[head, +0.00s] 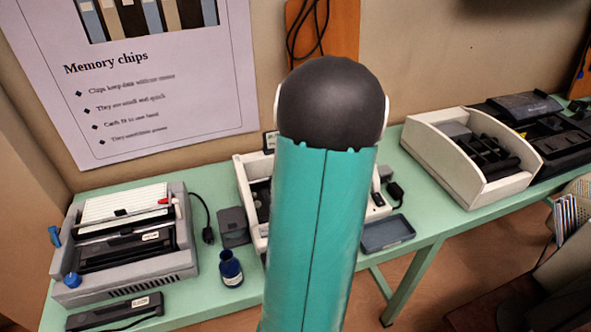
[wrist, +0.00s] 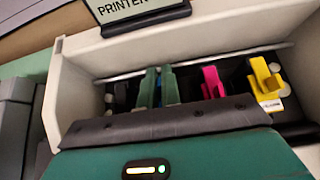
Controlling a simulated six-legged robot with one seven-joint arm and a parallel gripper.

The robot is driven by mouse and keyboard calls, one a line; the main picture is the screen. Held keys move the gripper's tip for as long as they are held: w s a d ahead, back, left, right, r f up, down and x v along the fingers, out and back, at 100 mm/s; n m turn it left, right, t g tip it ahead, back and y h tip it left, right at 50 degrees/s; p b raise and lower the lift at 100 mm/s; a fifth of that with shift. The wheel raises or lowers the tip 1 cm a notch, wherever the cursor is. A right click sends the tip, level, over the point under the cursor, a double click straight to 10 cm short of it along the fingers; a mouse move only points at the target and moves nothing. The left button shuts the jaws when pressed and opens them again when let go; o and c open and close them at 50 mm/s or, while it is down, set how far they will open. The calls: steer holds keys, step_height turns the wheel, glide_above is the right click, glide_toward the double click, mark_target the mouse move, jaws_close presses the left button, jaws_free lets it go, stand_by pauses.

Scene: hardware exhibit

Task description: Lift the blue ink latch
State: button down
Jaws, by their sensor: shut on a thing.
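The printer (wrist: 75,75) fills the wrist view, a cream housing with an open row of ink latches. My gripper (wrist: 159,86) reaches into the row with its two green fingers close together. It is shut on the blue ink latch (wrist: 158,92), of which only a thin strip shows between the fingers; how far the latch is raised cannot be told. A magenta latch (wrist: 212,83) and a yellow latch (wrist: 265,78) stand to the right, apart from the fingers. A dark latch (wrist: 119,95) is to the left. In the head view my arm hides most of the printer (head: 247,190) and my gripper.
A printer sign (wrist: 135,10) stands behind the housing. On the green table (head: 210,300) are a grey machine (head: 125,240) at left, a dark blue bottle (head: 231,270), a blue-grey tray (head: 388,233) and a white-sided machine (head: 470,155) at right.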

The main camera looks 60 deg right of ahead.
steer(key=shift+d+g+y, duration=0.1)
steer(key=shift+g+y, duration=0.3)
stand_by(0.3)
steer(key=c, duration=1.6)
jaws_free()
steer(key=shift+w, duration=0.1)
steer(key=shift+r, duration=0.1)
steer(key=v, duration=1.3)
steer(key=shift+s+a+r, duration=0.2)
steer(key=shift+s+a, duration=0.05)
